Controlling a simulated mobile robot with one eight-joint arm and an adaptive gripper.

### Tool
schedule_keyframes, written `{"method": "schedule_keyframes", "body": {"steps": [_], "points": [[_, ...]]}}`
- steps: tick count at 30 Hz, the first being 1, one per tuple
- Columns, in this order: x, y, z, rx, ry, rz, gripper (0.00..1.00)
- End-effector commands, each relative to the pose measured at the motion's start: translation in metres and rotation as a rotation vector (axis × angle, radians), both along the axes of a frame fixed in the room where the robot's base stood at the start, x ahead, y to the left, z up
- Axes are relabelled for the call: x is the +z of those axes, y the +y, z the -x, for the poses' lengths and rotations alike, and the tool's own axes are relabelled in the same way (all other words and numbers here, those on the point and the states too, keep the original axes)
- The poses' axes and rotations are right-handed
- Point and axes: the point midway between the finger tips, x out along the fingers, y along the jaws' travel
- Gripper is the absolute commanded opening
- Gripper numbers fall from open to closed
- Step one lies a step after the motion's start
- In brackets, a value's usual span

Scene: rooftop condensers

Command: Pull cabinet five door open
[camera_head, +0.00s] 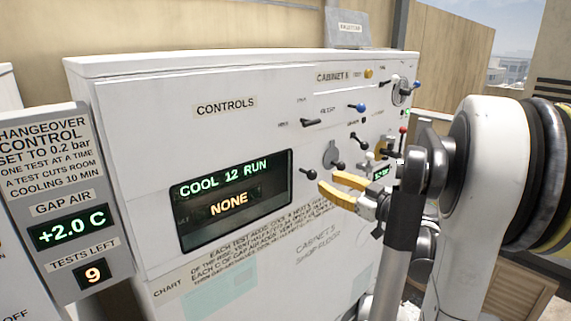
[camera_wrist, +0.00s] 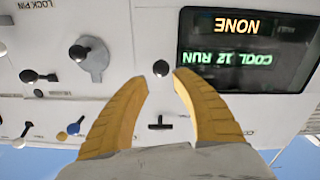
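The white cabinet labelled "CABINET 5" (camera_head: 220,85) fills the middle of the head view. I cannot make out a separate door edge or a door handle. My gripper (camera_head: 327,180) has yellow fingers, parted and empty, in front of the control panel, right of the display. The wrist view, upside down, shows my gripper (camera_wrist: 162,84) with a gap between its fingertips. A black ball knob (camera_wrist: 161,68) shows just past that gap; I cannot tell if they touch. The same knob (camera_head: 308,173) shows in the head view. A "LOCK PIN" label (camera_wrist: 36,5) is at the wrist view's edge.
The display (camera_head: 236,200) reads "COOL 12 RUN" and "NONE". Several levers and knobs, including a blue one (camera_head: 358,107), crowd the panel. A grey changeover control box (camera_head: 70,215) stands at left, reading +2.0 C and 9 tests left. A wooden fence (camera_head: 190,25) is behind.

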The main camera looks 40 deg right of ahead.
Motion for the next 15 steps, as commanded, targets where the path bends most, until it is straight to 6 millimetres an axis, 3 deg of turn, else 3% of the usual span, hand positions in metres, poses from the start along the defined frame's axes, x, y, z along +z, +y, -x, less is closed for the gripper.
{"method": "schedule_keyframes", "body": {"steps": [9,15], "points": [[-0.001,0.007,-0.063,0.006,0.002,-0.002,0.31],[0.000,0.009,-0.090,0.004,0.003,-0.002,0.31]]}}
